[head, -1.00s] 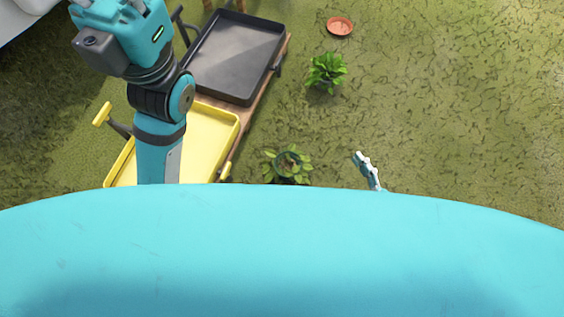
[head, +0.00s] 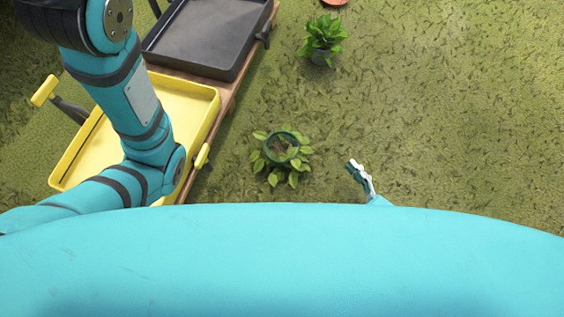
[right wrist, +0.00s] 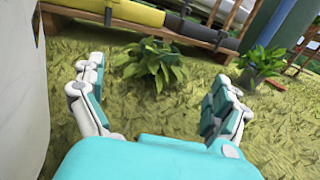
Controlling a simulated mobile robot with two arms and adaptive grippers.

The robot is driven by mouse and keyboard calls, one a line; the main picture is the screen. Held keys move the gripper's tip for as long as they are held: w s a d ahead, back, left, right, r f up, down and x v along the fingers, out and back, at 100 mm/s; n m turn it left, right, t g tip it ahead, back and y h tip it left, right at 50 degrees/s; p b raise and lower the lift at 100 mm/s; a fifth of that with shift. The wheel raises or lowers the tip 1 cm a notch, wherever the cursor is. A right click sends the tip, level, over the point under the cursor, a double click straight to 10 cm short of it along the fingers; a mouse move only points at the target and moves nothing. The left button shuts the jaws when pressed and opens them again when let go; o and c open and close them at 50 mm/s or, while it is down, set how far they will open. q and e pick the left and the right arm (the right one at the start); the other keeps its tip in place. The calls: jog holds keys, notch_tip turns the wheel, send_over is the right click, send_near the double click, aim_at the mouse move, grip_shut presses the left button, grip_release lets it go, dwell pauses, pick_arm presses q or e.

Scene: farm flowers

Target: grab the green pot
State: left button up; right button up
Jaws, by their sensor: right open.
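The green pot (head: 283,147) stands on the grass in the lower middle of the head view, with leaves spreading around its rim. My right gripper (head: 360,178) is to the right of the pot and apart from it, partly hidden by my body. In the right wrist view, my right gripper (right wrist: 160,80) is open and empty. A leafy plant (right wrist: 150,62) shows beyond and between its fingers there, its leaves hiding most of its pot. My left arm crosses the left of the head view, and its gripper is out of view.
A wooden bench or cart left of the pot holds a yellow tray (head: 205,105) and a black tray (head: 200,62). Another leafy plant in a dark pot (head: 321,57) stands farther back. An orange dish (head: 334,2) is at the top edge. Grass to the right is clear.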

jog(key=shift+f, duration=0.6)
send_near(282, 150)
jog(key=x, duration=0.3)
jog(key=r+x, duration=0.1)
jog(key=x, duration=0.1)
jog(key=shift+b, duration=0.35)
jog(key=shift+x, duration=2.6)
jog(key=shift+w+d+r, duration=0.1)
jog(key=shift+c, duration=0.4)
jog(key=c, duration=1.1)
jog(key=shift+c, duration=0.5)
jog(key=shift+r, duration=0.1)
